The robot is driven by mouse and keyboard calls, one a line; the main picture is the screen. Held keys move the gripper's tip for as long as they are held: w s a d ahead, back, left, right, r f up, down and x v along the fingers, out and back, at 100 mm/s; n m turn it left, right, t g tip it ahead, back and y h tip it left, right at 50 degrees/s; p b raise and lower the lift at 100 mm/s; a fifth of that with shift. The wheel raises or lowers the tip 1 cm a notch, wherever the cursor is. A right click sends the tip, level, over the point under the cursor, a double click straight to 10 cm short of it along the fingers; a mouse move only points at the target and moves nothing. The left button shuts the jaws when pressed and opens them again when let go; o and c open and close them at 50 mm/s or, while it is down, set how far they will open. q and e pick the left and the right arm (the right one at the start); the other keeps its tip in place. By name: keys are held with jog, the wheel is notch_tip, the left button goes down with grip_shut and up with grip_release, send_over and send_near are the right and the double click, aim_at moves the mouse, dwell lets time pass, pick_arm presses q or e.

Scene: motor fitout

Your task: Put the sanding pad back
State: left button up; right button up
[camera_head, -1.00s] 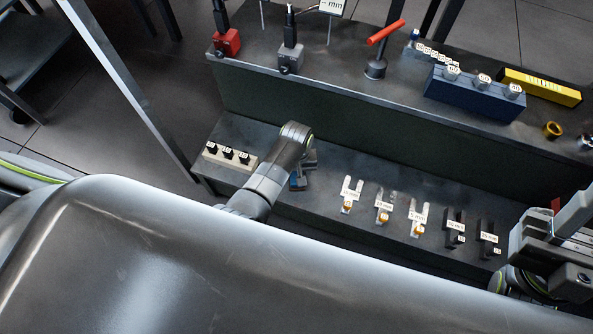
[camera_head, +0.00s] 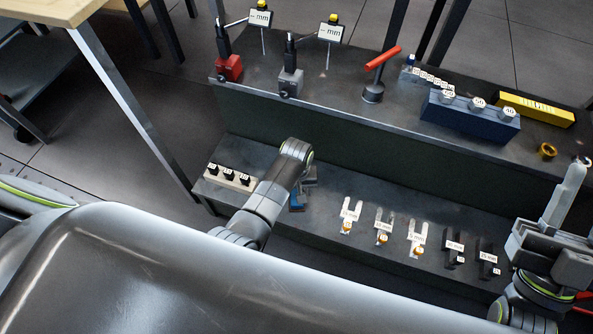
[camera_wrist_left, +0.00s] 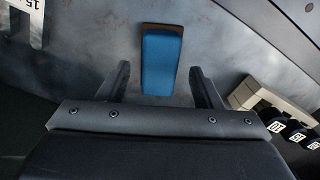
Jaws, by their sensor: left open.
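A blue block with a brown edge, which looks like the sanding pad (camera_wrist_left: 161,64), lies on the grey lower shelf in the left wrist view. It also shows in the head view (camera_head: 297,199), mostly hidden by my left arm. My left gripper (camera_head: 308,178) is over it, with jaws pointing down.
A pale holder with black knobs (camera_head: 229,176) stands left of the pad. Several fork-shaped gauges (camera_head: 383,226) stand to the right on the lower shelf. The upper shelf carries a red-handled tool (camera_head: 374,90), a dark blue block (camera_head: 470,117) and a yellow box (camera_head: 535,108).

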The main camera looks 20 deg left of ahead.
pick_arm(q)
notch_tip(320, 180, up, 3)
jog(key=shift+f+p, duration=0.1)
jog(key=shift+p, duration=0.55)
notch_tip(320, 180, up, 2)
jog(key=shift+r+p, duration=0.1)
jog(key=shift+p, duration=0.4)
pick_arm(e)
jog(key=w+d+f+m+g+h, duration=0.1)
jog(key=w+f+m+g+h, duration=0.1)
jog(key=f+g, duration=0.4)
jog(key=w+d+f+m+g+h, duration=0.1)
jog(key=w+f+m+g, duration=0.2)
jog(key=f, duration=0.5)
pick_arm(q)
jog(key=shift+r+p, duration=1.1)
jog(key=shift+r, duration=1.25)
pick_arm(e)
jog(key=s+a+f+g+y, duration=0.2)
jog(key=s+f+g, duration=0.7)
jog(key=f, duration=0.4)
jog(key=shift+s+f+n+g, duration=0.2)
jog(key=shift+n+g, duration=0.1)
jog(key=shift+g, duration=0.6)
